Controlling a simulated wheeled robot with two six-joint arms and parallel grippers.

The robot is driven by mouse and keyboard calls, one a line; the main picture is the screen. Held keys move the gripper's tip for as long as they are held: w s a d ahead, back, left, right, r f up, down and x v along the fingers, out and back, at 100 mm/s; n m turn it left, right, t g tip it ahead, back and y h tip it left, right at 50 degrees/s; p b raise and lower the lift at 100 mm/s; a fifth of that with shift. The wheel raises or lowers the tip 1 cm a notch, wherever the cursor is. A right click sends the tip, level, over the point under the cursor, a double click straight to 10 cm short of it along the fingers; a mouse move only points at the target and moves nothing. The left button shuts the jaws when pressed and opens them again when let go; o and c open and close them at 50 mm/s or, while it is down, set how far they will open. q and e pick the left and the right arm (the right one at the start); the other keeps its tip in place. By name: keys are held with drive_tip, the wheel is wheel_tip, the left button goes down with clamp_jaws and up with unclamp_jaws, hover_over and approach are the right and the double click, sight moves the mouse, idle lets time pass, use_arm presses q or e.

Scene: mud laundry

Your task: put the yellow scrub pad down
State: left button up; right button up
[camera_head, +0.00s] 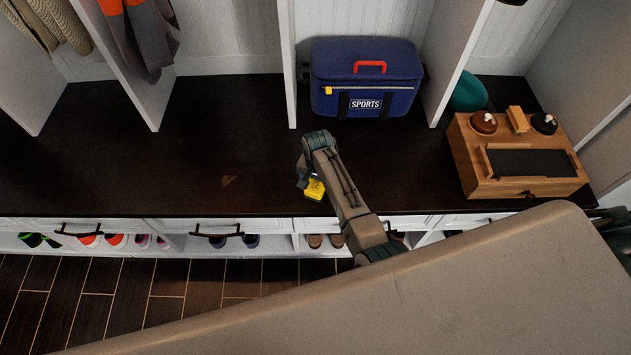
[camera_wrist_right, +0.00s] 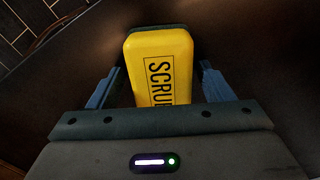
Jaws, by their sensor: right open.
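The yellow scrub pad (camera_head: 315,189) is at the front edge of the dark bench top (camera_head: 235,150), under my right gripper (camera_head: 309,181). In the right wrist view the yellow scrub pad (camera_wrist_right: 160,60) shows black "SCRUB" lettering, partly cut off by the gripper body, and a dark layer at its far end. My right gripper (camera_wrist_right: 160,72) is open, with one finger on each side of the pad and a gap on both sides. The pad seems to lie on the bench, though its underside is hidden. My left gripper is not in view.
A blue sports cooler (camera_head: 365,85) stands behind the gripper. A wooden valet box (camera_head: 515,160) is on the right, with a teal item (camera_head: 468,92) behind it. The bench left of the gripper is mostly clear. Shoes (camera_head: 100,240) sit in cubbies below the front edge.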

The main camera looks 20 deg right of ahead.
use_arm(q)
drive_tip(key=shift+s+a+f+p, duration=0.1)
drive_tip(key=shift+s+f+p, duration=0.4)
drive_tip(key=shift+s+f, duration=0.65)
use_arm(e)
wheel_tip(320, 180, up, 12)
drive_tip(key=shift+r, duration=0.15)
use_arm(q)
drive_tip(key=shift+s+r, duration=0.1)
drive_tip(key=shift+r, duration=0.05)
